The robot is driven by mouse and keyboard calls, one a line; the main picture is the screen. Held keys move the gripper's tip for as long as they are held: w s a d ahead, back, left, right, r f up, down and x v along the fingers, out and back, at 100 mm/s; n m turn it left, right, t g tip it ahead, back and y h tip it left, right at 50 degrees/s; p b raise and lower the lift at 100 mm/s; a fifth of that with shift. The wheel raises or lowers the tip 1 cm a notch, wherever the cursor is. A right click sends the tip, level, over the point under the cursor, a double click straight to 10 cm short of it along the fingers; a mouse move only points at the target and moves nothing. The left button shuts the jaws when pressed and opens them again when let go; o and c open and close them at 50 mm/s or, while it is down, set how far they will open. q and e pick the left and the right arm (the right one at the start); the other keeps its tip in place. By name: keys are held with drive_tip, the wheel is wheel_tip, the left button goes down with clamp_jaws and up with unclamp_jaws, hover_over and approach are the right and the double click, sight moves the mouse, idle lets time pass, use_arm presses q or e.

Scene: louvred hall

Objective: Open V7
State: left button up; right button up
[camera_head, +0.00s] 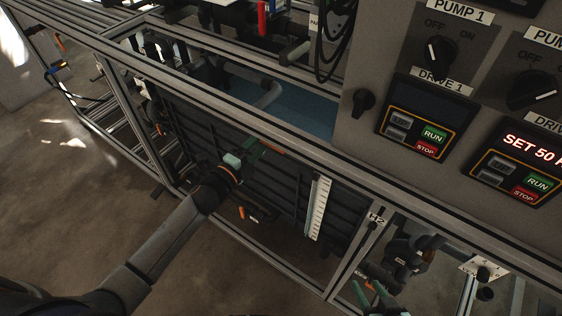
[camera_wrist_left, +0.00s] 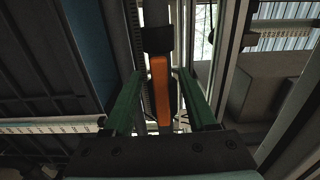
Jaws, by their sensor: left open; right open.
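In the left wrist view an orange valve handle (camera_wrist_left: 160,90) stands upright between the two green fingers of my left gripper (camera_wrist_left: 158,100), with a gap on each side. In the head view my left gripper (camera_head: 254,151) is at the tank's front frame, and the orange handle (camera_head: 272,151) shows at its fingertips. My right gripper (camera_head: 373,295) shows teal fingers at the bottom edge, spread apart, below small orange parts. No label reading V7 is legible, so I cannot confirm which valve this is.
Aluminium frame rails (camera_head: 300,157) cross the view around a water tank (camera_head: 300,108). A white scale (camera_head: 318,208) is mounted on its dark front. A control panel (camera_head: 400,60) with pump knobs stands at the right. Dark pump piping (camera_head: 405,258) is below. Open floor (camera_head: 60,200) lies left.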

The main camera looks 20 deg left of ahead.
use_arm(q)
drive_tip(key=p+v, duration=0.1)
drive_tip(key=v, duration=0.6)
drive_tip(key=shift+p, duration=0.4)
drive_tip(key=v, duration=1.2)
drive_tip(key=shift+s, duration=0.3)
drive_tip(key=shift+a+r, duration=0.1)
drive_tip(key=shift+r, duration=0.05)
idle(0.4)
